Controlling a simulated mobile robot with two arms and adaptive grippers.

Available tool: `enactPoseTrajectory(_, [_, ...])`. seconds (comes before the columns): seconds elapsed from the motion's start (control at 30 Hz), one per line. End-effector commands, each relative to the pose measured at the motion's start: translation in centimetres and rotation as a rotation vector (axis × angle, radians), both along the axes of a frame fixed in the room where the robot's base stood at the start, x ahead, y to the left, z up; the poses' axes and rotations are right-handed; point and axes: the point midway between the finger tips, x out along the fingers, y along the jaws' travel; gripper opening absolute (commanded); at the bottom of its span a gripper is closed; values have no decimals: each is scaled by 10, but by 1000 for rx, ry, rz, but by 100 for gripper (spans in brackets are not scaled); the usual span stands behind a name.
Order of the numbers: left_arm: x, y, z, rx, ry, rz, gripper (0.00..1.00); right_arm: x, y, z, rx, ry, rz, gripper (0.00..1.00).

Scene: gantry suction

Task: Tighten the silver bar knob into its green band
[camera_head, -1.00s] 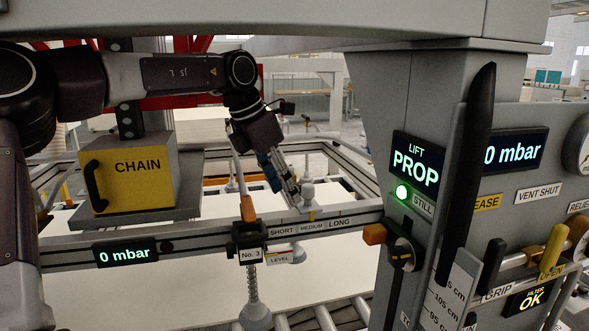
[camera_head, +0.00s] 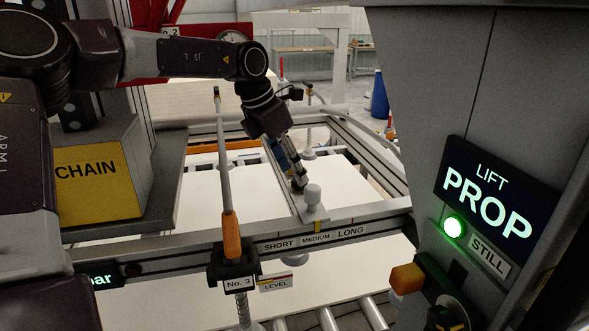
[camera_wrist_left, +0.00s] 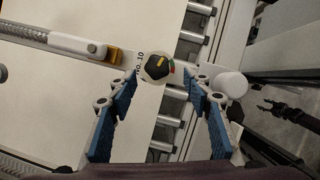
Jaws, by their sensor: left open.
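A small round knob (camera_wrist_left: 157,67) with a dark face and a yellow mark sits on the silver bar (camera_head: 290,185), beside a "No. 10" label. A short green and red band (camera_wrist_left: 172,67) shows at the right of its rim; the yellow mark does not clearly point at green. My left gripper (camera_head: 298,182) reaches down over the bar, just behind the pale upright knob (camera_head: 313,194). In the left wrist view its open blue-padded fingers (camera_wrist_left: 161,82) stand either side of the dark-faced knob, apart from it. A dark claw-like shape (camera_wrist_left: 272,107) at the right may be my right gripper.
The front rail (camera_head: 380,221) carries SHORT, MEDIUM and LONG marks. An orange-ended lever (camera_head: 231,235) stands at No. 3. The yellow CHAIN box (camera_head: 95,180) is at left, the LIFT PROP column (camera_head: 440,100) at right. A pale sheet (camera_head: 185,225) lies beneath.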

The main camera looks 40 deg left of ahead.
Motion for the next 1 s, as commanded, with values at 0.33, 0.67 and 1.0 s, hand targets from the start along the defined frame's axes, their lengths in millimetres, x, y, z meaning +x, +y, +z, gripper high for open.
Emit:
enactPoseTrajectory(0.33, [9, -4, -24, -1, 0, 0, 46, 1, 1, 11, 0, -2, 0, 46])
enactPoseTrajectory(0.67, [9, -4, -24, 0, 0, 0, 29, 1, 1, 11, 1, -1, 0, 46])
enactPoseTrajectory(1.0, [10, -4, -24, 0, -1, -9, 4, 1, 1, 10, 1, -2, -1, 46])
